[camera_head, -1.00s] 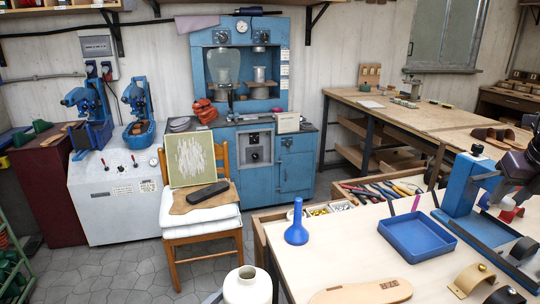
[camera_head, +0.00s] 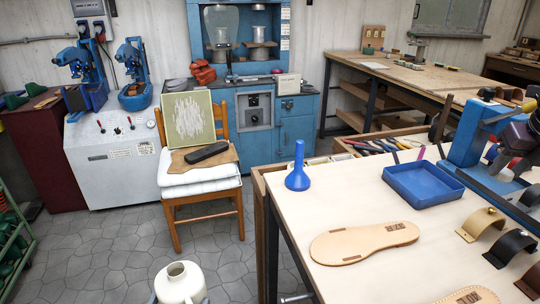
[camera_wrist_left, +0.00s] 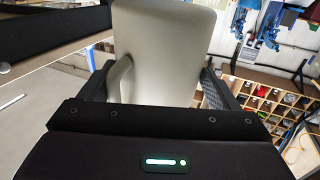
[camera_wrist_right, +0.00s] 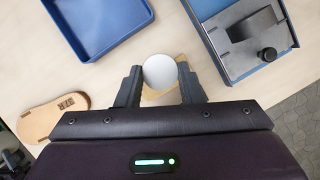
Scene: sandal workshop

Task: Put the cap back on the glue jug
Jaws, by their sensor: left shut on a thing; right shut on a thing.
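The cream glue jug (camera_head: 179,287) is at the bottom edge of the head view, its round mouth open and facing up. My left gripper (camera_head: 180,300) is shut on it, one finger on each side. In the left wrist view the jug's pale body (camera_wrist_left: 165,50) fills the space between the fingers. In the right wrist view my right gripper (camera_wrist_right: 160,88) is shut on a white round disc, the cap (camera_wrist_right: 160,71), above the workbench. The cap's underside is hidden. I cannot clearly make out the cap in the head view.
The workbench (camera_head: 330,205) holds a blue funnel (camera_head: 298,172), a blue tray (camera_head: 423,182), a sandal sole (camera_head: 365,243) and curved pieces (camera_head: 482,224). A blue machine (camera_head: 470,130) stands at right. A chair (camera_head: 200,190) stands behind the jug; floor at left is open.

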